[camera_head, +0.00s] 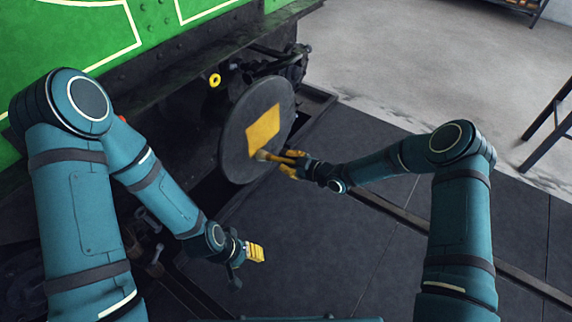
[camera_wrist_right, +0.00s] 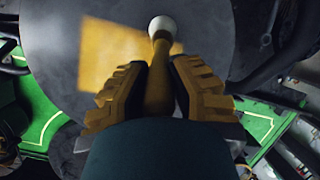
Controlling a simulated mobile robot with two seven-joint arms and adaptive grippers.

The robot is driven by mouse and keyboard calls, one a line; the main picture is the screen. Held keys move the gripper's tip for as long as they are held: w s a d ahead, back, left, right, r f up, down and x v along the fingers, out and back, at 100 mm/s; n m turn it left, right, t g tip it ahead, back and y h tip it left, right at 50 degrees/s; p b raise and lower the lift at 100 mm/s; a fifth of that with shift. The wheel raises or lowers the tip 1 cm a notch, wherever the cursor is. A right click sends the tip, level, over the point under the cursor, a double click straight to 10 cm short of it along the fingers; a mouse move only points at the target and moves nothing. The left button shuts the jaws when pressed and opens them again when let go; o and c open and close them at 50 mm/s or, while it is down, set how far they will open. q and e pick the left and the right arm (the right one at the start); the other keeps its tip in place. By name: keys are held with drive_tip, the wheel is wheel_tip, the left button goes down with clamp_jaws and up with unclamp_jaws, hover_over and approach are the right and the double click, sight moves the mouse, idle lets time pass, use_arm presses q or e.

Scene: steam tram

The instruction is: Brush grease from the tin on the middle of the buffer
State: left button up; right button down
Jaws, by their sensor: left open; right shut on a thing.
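The buffer (camera_head: 236,150) is a large round dark disc on the front of the green tram. A flat yellow patch (camera_head: 263,131) covers the middle of its face. My right gripper (camera_head: 290,164) is shut on the brush (camera_wrist_right: 158,80), at the disc's lower right. The brush's pale round tip (camera_wrist_right: 162,27) points at the disc, by the edge of the yellow patch; I cannot tell whether it touches. My left gripper (camera_head: 256,252) is open and empty, low and in front of the buffer. I see no tin in either view.
The green tram body (camera_head: 100,30) and its dark underframe fill the upper left. A small yellow ring (camera_head: 214,80) is on the underframe. A dark trestle (camera_head: 552,118) stands at the right edge. The dark floor (camera_head: 330,250) in front is clear.

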drive_tip(key=shift+w+d, duration=3.65)
drive_tip(key=shift+w, duration=1.5)
drive_tip(key=s+a+p, duration=0.2)
drive_tip(key=s+a, duration=0.7)
drive_tip(key=s, duration=0.4)
drive_tip(key=shift+s+a, duration=0.3)
drive_tip(key=shift+a, duration=0.1)
drive_tip(key=s+d, duration=0.3)
drive_tip(key=d, duration=0.2)
drive_tip(key=shift+s+p, duration=0.25)
drive_tip(key=shift+p, duration=0.05)
drive_tip(key=shift+s+d, duration=0.9)
drive_tip(key=shift+d, duration=0.25)
drive_tip(key=shift+b, duration=0.3)
